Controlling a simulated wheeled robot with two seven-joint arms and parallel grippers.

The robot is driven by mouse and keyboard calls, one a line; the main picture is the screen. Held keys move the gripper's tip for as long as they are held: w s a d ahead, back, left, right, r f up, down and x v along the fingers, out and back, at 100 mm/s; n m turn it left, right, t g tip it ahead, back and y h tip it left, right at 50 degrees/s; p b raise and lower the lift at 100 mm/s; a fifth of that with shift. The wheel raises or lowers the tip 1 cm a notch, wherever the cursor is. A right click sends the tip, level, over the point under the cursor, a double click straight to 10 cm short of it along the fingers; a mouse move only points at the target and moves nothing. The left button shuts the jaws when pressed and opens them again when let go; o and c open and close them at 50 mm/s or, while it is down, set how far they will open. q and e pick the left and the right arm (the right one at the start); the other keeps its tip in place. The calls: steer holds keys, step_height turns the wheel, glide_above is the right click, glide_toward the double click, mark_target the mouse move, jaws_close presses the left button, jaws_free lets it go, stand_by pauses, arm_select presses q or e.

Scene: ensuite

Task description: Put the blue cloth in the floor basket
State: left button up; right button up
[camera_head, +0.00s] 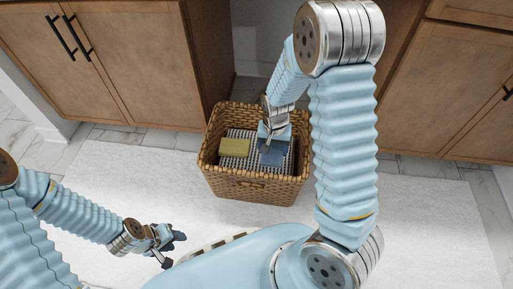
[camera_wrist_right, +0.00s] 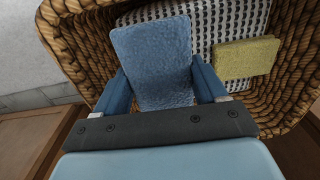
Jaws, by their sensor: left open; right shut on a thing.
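The blue cloth (camera_wrist_right: 155,60) is a flat rectangle held between the two fingers of my right gripper (camera_wrist_right: 165,88). In the head view the cloth (camera_head: 272,154) shows inside the wicker floor basket (camera_head: 258,188), on its right side, partly hidden by my right gripper (camera_head: 272,140). The right wrist view shows the cloth over the basket's inside, within the rim; I cannot tell whether it touches the bottom. My left gripper (camera_head: 166,245) is open and empty above the white rug, in front and to the left of the basket.
A yellow-green folded cloth or sponge (camera_head: 234,148) lies in the left of the basket on a black-and-white patterned lining. The basket stands on a white rug (camera_head: 130,175). Wooden cabinets (camera_head: 110,60) stand behind at left and right (camera_head: 450,90), with a gap between them.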

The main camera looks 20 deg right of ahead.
mark_target(273, 149)
step_height(273, 149, down, 9)
steer(key=shift+r+b, duration=0.1)
steer(key=shift+b, duration=0.95)
steer(key=shift+f, duration=0.2)
steer(key=o, duration=1)
step_height(273, 149, up, 12)
steer(key=p, duration=0.3)
steer(key=shift+r, duration=0.2)
